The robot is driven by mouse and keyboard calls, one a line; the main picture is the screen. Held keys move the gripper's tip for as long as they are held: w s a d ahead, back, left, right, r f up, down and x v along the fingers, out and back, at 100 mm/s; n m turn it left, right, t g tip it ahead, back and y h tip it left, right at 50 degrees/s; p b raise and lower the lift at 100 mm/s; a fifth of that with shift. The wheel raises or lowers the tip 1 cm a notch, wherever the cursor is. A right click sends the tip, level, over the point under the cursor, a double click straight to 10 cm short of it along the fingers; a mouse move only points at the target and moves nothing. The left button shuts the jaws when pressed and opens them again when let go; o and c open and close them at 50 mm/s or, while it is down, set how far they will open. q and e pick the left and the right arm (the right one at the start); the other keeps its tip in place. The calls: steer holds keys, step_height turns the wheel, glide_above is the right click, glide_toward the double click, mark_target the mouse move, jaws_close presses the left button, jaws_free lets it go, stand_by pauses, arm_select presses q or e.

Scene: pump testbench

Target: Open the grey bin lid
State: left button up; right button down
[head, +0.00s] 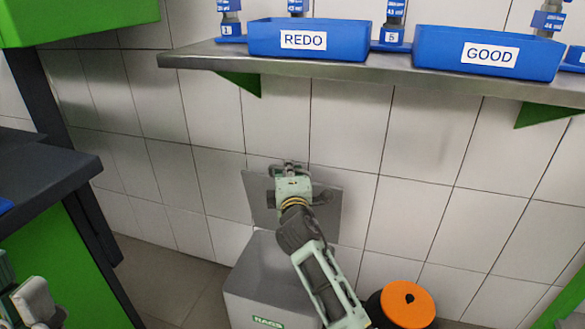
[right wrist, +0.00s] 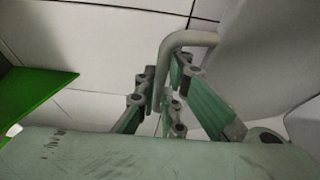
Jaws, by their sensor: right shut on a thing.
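The grey bin (head: 255,278) stands on the floor against the tiled wall, with a green label on its front. Its grey lid (head: 329,213) is raised and stands nearly upright at the back of the bin. My right gripper (head: 290,168) is at the lid's upper edge in the head view. In the right wrist view my right gripper (right wrist: 172,88) is shut on a bent grey handle (right wrist: 186,40), with a finger on each side of it.
A metal shelf (head: 290,66) above holds a blue REDO tray (head: 262,42) and a blue GOOD tray (head: 440,50). An orange-topped round container (head: 408,304) stands right of the bin. A dark-topped green bench (head: 50,180) is at left.

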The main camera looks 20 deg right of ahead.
steer(key=s+a+f+t+b, duration=0.1)
steer(key=s+a+f, duration=0.1)
steer(key=s, duration=0.3)
steer(key=shift+a, duration=0.7)
steer(key=shift+r, duration=0.1)
steer(key=c, duration=2.2)
jaws_free()
steer(key=shift+o, duration=0.2)
steer(key=v, duration=1.2)
